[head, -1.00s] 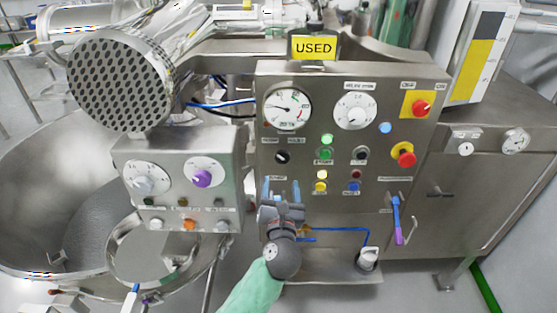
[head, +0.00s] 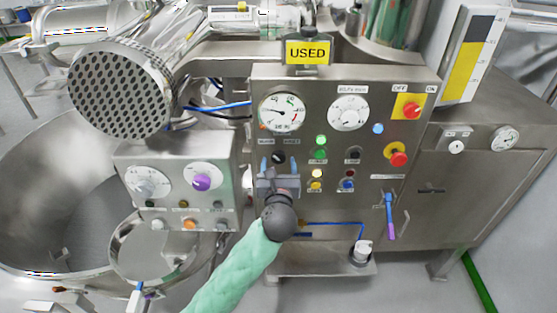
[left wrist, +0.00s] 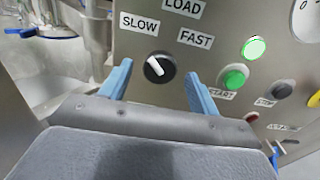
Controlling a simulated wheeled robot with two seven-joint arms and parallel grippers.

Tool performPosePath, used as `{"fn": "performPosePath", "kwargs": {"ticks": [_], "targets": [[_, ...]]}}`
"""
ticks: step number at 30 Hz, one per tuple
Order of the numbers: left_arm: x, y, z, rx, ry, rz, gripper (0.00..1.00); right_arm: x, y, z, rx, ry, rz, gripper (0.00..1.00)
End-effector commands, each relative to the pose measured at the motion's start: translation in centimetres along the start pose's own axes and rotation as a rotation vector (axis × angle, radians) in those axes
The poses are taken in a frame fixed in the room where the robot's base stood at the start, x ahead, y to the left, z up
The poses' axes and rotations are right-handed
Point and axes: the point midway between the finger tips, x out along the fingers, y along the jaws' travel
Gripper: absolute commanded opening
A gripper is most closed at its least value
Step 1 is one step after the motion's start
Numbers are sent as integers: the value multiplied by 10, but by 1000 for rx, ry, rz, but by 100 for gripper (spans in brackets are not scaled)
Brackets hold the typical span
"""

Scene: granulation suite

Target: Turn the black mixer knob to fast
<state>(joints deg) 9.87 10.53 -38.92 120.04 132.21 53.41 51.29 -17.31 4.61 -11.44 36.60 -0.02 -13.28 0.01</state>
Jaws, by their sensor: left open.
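The black mixer knob (left wrist: 159,68) is on the steel control panel, between the SLOW label (left wrist: 139,24) and the FAST label (left wrist: 195,39). Its white pointer line leans up and left, toward SLOW. In the head view the knob (head: 278,157) shows just above my left gripper. My left gripper (head: 278,164) is open, its blue fingertips pointing at the panel below the knob. In the left wrist view the two blue fingers (left wrist: 158,82) stand apart, one on each side of the knob and a little below it, with nothing between them. My right gripper is not in view.
The control panel (head: 340,190) also has a lit green light (head: 320,140), a green button (head: 319,154), a red emergency button (head: 398,159) and dials. A blue-purple lever (head: 390,214) is at lower right.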

Motion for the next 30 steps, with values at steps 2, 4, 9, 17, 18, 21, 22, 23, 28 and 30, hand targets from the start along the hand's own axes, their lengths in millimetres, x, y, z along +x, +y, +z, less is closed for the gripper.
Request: {"fn": "performPosePath", "kwargs": {"ticks": [2, 4, 9, 17, 18, 21, 22, 23, 28, 30], "targets": [[4, 0, 0, 2, 1, 1, 61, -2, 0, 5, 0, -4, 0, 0], [6, 0, -1, 2, 1, 1, 61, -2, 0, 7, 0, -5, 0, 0], [7, 0, -1, 1, 1, 1, 61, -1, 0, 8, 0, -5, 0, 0], [7, 0, -1, 1, 0, 1, 32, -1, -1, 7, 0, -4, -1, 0], [7, 0, -1, 1, 0, 1, 24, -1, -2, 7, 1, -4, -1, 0], [7, 0, -1, 1, 0, 1, 17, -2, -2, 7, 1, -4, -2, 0], [7, 0, -1, 1, 0, 1, 17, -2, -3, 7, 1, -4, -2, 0], [7, 0, 0, 2, 0, 1, 17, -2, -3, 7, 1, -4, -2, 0], [7, 0, 1, 24, 0, 1, 17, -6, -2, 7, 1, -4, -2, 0], [7, 0, 2, 48, 0, 1, 17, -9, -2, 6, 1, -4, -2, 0]]}}
